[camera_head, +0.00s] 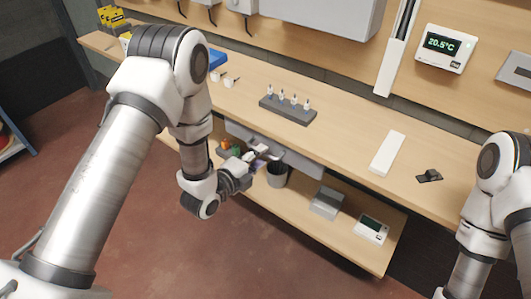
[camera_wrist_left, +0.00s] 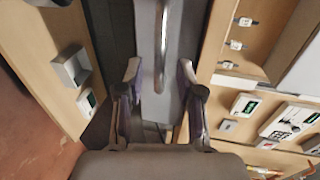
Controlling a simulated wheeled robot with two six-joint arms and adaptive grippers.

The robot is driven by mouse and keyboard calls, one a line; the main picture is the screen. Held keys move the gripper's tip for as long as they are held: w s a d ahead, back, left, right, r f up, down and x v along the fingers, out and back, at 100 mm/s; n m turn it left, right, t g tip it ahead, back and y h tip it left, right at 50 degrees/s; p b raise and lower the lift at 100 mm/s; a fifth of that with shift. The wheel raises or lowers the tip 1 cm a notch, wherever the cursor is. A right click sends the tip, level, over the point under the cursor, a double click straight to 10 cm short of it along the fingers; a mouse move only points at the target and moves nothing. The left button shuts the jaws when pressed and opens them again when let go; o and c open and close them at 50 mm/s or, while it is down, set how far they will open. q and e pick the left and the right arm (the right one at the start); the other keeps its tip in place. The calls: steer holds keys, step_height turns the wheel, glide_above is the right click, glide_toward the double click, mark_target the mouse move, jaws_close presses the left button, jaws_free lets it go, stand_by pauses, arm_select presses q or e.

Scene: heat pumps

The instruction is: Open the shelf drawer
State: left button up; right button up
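The drawer is a grey box under the workbench in the head view (camera_head: 302,163), and it looks closed against the bench's underside. In the left wrist view its grey front (camera_wrist_left: 181,25) fills the upper middle. A metal bar handle (camera_wrist_left: 161,45) runs up the picture there. My left gripper (camera_head: 257,157) is in front of the drawer. In the left wrist view the left gripper (camera_wrist_left: 160,75) is open, with one finger on each side of the handle's line. No finger visibly touches the handle. My right arm shows at the right edge of the head view, but its gripper is out of frame.
The workbench (camera_head: 345,122) carries a dark rack (camera_head: 287,110) with several small fittings. A lower shelf (camera_head: 285,217) holds a dark bin (camera_head: 277,175), a grey box (camera_head: 326,203) and a white meter (camera_head: 371,229). The red floor in front is free.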

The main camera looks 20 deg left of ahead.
arm_select(q)
steer(key=x, duration=0.2)
steer(key=shift+w+d+f, duration=0.1)
steer(key=shift+w, duration=0.3)
jaws_close()
arm_select(e)
steer(key=shift+r, duration=0.2)
